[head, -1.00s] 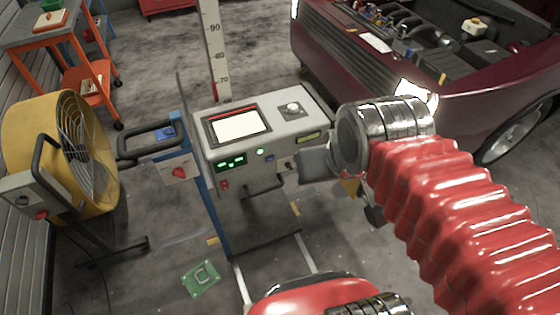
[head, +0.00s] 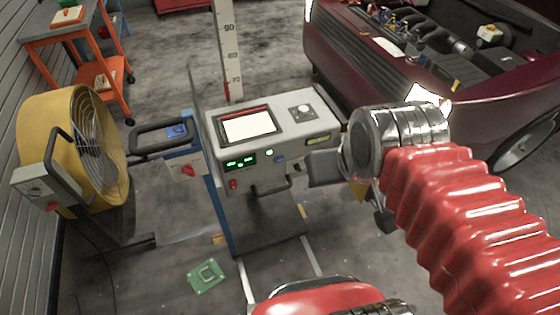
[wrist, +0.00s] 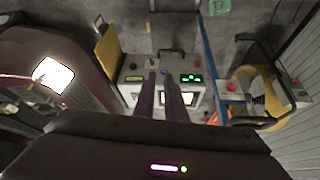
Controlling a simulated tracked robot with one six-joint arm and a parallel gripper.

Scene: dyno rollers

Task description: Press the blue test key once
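The grey test console (head: 322,127) stands in the middle of the head view with a lit screen (head: 248,125) on its sloped top. The small blue key (head: 280,158) is on its front face, right of a green-lit button (head: 269,152) and a green display (head: 240,162). My gripper (head: 322,168) is right of the key in the head view, apart from it. In the wrist view my gripper's two dark fingers (wrist: 160,75) point at the console front with a narrow gap between them and hold nothing. The blue key cannot be made out clearly there.
A yellow fan (head: 75,145) stands at the left. A black handle and red knob (head: 188,171) stick out beside the console. A dark red car (head: 365,75) with its engine bay open is at the back right. A green board (head: 207,276) lies on the floor.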

